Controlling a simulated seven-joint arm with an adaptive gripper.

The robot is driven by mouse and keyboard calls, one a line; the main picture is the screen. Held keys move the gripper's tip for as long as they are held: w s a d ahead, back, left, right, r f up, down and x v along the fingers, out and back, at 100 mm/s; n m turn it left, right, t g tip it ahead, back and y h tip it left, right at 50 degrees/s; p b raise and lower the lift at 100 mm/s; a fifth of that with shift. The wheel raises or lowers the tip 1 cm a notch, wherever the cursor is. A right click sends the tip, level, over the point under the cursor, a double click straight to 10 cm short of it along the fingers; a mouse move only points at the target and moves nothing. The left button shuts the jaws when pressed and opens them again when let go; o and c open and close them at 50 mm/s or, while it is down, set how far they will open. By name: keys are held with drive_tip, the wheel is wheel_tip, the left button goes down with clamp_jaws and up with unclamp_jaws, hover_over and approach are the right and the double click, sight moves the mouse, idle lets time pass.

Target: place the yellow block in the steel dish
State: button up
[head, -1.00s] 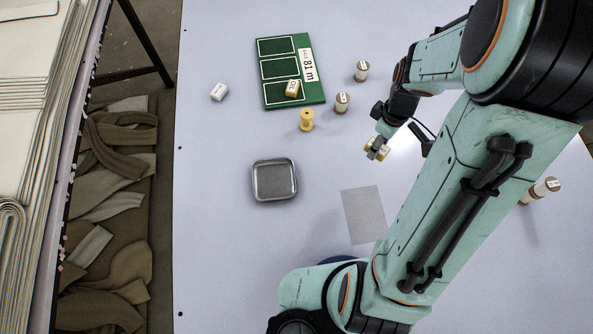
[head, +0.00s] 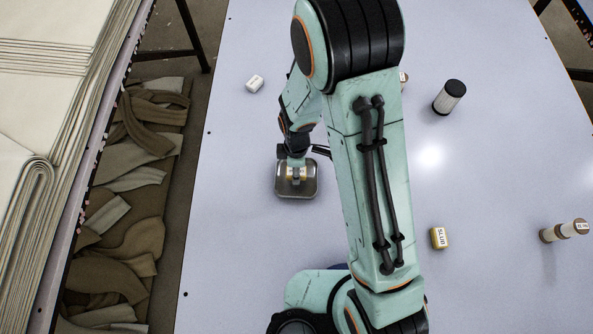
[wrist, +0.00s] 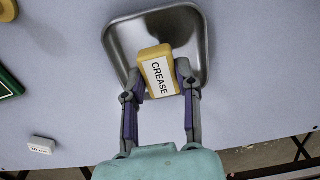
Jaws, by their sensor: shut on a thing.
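The steel dish (head: 309,189) is a shallow square tray on the table, left of my arm in the head view. It also shows in the wrist view (wrist: 126,40). My gripper (wrist: 160,80) is shut on a yellow block (wrist: 153,54) with a white label reading "CREASE". The block is within the dish's outline in both views, with the fingers on either side of it. I cannot tell whether it touches the dish floor. In the head view the block (head: 290,179) is partly hidden by my gripper (head: 296,174).
Another yellow labelled block (head: 439,238) lies right of my arm. A green board's edge (wrist: 9,88) shows in the wrist view.

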drive_tip(key=shift+f, duration=1.15)
drive_tip(key=shift+f, duration=0.1)
drive_tip(key=o, duration=0.9)
drive_tip(key=shift+o, duration=0.2)
wheel_tip(320, 180, up, 12)
drive_tip(key=r, duration=0.1)
drive_tip(key=s+d+r+m, duration=0.4)
drive_tip(key=s+r+m, duration=0.1)
drive_tip(key=s+m, duration=0.2)
drive_tip(key=s+d+r+m, duration=0.5)
drive_tip(key=s+r+m, duration=0.1)
drive_tip(key=s+m, duration=0.2)
drive_tip(key=shift+s+m+y, duration=0.2)
drive_tip(key=shift+m+y, duration=0.2)
drive_tip(key=shift+m, duration=0.5)
